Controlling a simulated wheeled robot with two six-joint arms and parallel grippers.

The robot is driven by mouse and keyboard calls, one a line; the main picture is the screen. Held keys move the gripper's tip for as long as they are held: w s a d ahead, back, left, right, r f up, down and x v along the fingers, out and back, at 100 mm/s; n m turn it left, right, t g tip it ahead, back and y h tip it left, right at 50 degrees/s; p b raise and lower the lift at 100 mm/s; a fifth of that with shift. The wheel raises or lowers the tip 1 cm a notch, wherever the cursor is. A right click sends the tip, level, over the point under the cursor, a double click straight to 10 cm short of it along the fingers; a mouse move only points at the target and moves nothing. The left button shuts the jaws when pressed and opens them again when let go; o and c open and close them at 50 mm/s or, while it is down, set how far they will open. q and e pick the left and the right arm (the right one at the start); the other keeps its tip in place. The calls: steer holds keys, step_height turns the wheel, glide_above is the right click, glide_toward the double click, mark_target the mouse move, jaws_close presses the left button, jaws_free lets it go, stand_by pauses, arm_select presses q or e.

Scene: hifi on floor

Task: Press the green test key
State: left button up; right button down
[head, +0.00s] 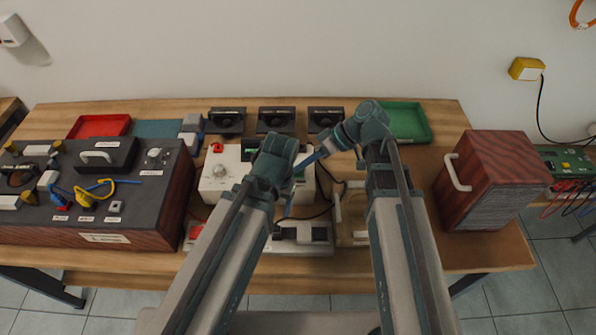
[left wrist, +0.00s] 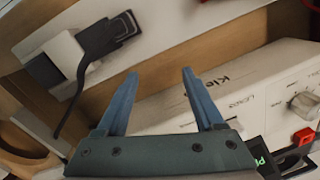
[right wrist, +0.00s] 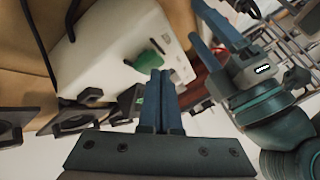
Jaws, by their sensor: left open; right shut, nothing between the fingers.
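The white tester box (head: 222,176) stands mid-table, with a knob and a red switch. A green key (right wrist: 146,61) shows on the white box in the right wrist view, just beyond my fingertips. I cannot tell whether they touch. In the head view my arms hide the key. My right gripper (head: 308,160) is shut and empty, reaching in from the right; its closed fingers show in the right wrist view (right wrist: 156,80). My left gripper (head: 288,207) is open and empty, low beside the box front; its spread fingers show in the left wrist view (left wrist: 158,85).
A dark panel (head: 135,218) with cables stands at left. A wooden-sided box (head: 492,180) with a handle stands at right. Black speaker units (head: 276,119), a red tray (head: 99,126) and a green tray (head: 405,121) line the back. A white strip unit (head: 300,238) lies in front.

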mark_target(302, 172)
arm_select(q)
steer(key=shift+f+b, duration=0.4)
steer(key=shift+f, duration=0.05)
arm_select(e)
steer(key=shift+f, duration=0.4)
arm_select(q)
steer(key=shift+r, duration=0.1)
steer(key=shift+r+p, duration=0.9)
steer(key=shift+p, duration=0.1)
arm_select(e)
steer(key=shift+r, duration=1)
step_height(302, 172, up, 5)
steer(key=p, duration=0.5)
arm_select(q)
step_height(302, 172, up, 5)
